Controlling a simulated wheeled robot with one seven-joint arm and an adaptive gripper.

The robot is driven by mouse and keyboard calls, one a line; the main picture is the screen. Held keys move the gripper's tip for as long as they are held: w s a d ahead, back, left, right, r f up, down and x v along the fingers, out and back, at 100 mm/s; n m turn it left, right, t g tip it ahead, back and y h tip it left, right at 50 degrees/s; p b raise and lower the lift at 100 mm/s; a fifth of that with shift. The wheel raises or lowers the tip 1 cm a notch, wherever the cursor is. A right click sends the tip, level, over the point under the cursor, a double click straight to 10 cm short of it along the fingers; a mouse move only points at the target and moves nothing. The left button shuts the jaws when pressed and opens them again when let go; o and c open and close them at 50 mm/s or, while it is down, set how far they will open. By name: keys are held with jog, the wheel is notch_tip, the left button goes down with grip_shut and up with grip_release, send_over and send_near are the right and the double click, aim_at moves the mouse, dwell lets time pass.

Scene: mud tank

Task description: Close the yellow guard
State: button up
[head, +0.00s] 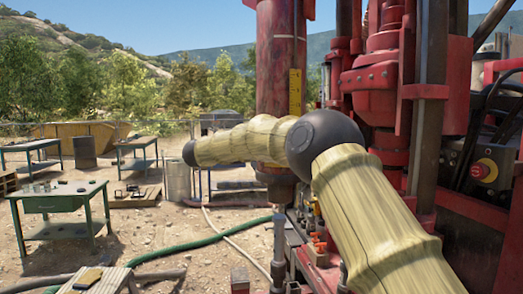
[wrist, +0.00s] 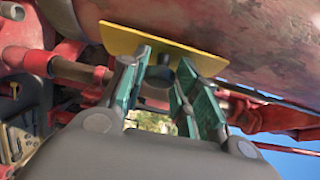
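The yellow guard shows in the wrist view as a flat yellow plate (wrist: 118,38) against a large worn red cylinder (wrist: 215,25). In the head view a narrow upright yellow strip (head: 295,90) beside the red cylinder (head: 273,60) looks like the same guard, though I cannot be sure. My gripper (wrist: 164,62) has its two green-padded fingers apart, with the tips close to the plate. A dark knob-like part (wrist: 158,76) shows between the fingers; I cannot tell whether they touch it. In the head view my gripper is not visible.
Red rig machinery (head: 385,80) fills the right side, with a red stop button on a yellow base (head: 484,170). A green table (head: 62,205) stands at left. A green hose (head: 190,248) crosses the dirt ground. Red pipework (wrist: 75,68) runs beside my gripper.

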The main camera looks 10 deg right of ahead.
jog(key=shift+o, duration=0.9)
jog(key=shift+d, duration=0.1)
jog(key=v, duration=1.2)
